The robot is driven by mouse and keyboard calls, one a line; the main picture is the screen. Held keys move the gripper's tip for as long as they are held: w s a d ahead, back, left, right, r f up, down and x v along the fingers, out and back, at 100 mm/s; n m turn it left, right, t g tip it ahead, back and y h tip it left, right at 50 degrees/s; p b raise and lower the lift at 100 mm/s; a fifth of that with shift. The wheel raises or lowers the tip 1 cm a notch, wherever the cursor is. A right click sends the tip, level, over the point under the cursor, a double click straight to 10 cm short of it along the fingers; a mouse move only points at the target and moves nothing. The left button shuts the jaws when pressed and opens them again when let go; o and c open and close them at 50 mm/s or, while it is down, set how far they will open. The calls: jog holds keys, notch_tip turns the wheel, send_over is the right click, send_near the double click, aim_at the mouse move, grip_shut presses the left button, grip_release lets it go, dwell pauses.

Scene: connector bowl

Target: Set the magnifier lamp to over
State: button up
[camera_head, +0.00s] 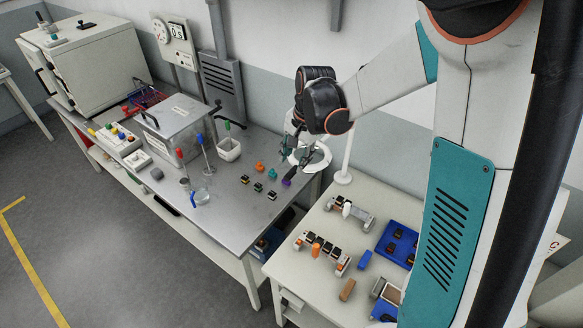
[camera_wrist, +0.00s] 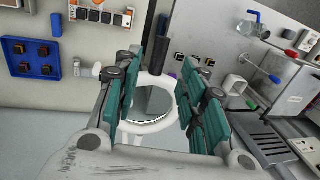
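The magnifier lamp shows in the head view as a white ring head (camera_head: 322,163) on a white upright post (camera_head: 347,155) at the back of the right table. In the wrist view its ring (camera_wrist: 164,126) surrounds a grey lens, and a dark handle (camera_wrist: 161,52) stands out from the ring's far edge. My gripper (camera_head: 296,155) is at the lamp head and partly covers it. In the wrist view my gripper (camera_wrist: 160,80) is open, with teal fingers on either side of the ring. Whether a finger touches the ring cannot be told.
The left bench (camera_head: 228,207) carries several small coloured connectors, a glass beaker (camera_head: 203,192) with a screwdriver-like tool, and a metal box (camera_head: 178,125). The right table (camera_head: 335,274) holds a blue tray (camera_head: 382,252) and connector rails (camera_head: 321,252). A gap separates bench and table.

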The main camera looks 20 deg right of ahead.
aim_at(291, 172)
jog(key=f, duration=0.4)
jog(key=w+f, duration=0.1)
jog(key=f, duration=0.1)
jog(key=shift+a+f+p, duration=0.2)
jog(key=shift+a+p, duration=0.1)
jog(key=shift+a, duration=0.1)
grip_shut()
